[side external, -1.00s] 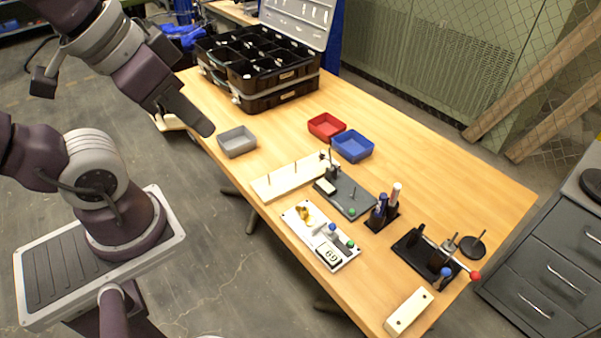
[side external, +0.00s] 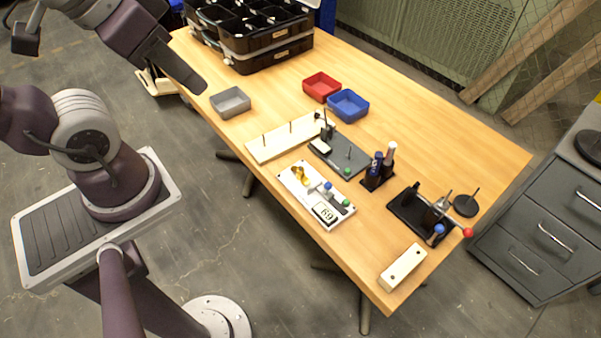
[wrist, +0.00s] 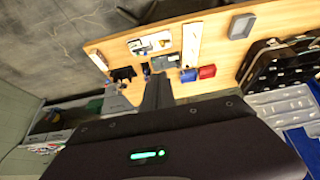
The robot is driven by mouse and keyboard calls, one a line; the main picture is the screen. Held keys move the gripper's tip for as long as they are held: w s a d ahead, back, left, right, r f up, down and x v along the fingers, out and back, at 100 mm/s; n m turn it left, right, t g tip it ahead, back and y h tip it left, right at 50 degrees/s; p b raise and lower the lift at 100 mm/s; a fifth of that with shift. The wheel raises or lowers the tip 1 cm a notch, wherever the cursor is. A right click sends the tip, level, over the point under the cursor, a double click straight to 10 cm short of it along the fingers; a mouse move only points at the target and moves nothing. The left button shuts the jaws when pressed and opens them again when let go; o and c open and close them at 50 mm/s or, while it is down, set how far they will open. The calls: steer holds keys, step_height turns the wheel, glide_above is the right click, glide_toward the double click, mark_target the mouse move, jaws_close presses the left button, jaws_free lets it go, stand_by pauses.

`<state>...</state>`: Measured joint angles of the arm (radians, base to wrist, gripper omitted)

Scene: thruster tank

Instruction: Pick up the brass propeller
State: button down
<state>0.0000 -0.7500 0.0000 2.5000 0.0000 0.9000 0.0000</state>
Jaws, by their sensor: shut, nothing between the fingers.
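The brass propeller (side external: 299,175) is a small gold piece on the left part of a white board (side external: 325,207) on the wooden table. The white board also shows in the wrist view (wrist: 150,43), where the propeller is too small to make out clearly. My gripper (side external: 199,86) is shut and empty. It is high at the table's left side, up and left of the grey tray in the side view and well apart from the propeller. Its dark fingers (wrist: 157,92) also show in the wrist view.
A grey tray (side external: 231,102), red tray (side external: 322,86) and blue tray (side external: 348,105) stand behind the boards. A pegged cream board (side external: 285,138) and dark plate (side external: 340,157) lie beside the white board. A black organizer case (side external: 265,55) stands at the back.

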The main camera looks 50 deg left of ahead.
steer(key=c, duration=1.2)
jaws_free()
steer(key=shift+c, duration=0.2)
steer(key=m+g, duration=0.6)
steer(key=m, duration=0.8)
glide_above(300, 169)
steer(key=s+a, duration=0.3)
steer(key=a, duration=0.1)
step_height(300, 169, down, 11)
steer(key=w+d+f+m+h, duration=0.1)
steer(key=f+m, duration=0.2)
steer(key=f, duration=0.5)
steer(key=w+d+f+m+g+h, duration=0.1)
steer(key=f+m, duration=0.2)
steer(key=f, duration=0.4)
steer(key=w+d+f+m+h, duration=0.1)
steer(key=f+m+h, duration=0.1)
steer(key=f, duration=0.6)
steer(key=shift+w+d+f+m+g, duration=0.1)
steer(key=shift+w+f+m+g, duration=0.1)
steer(key=shift+m, duration=0.25)
steer(key=shift+w+f+m+g, duration=0.1)
steer(key=shift+f+m+g, duration=0.1)
steer(key=shift+m, duration=0.25)
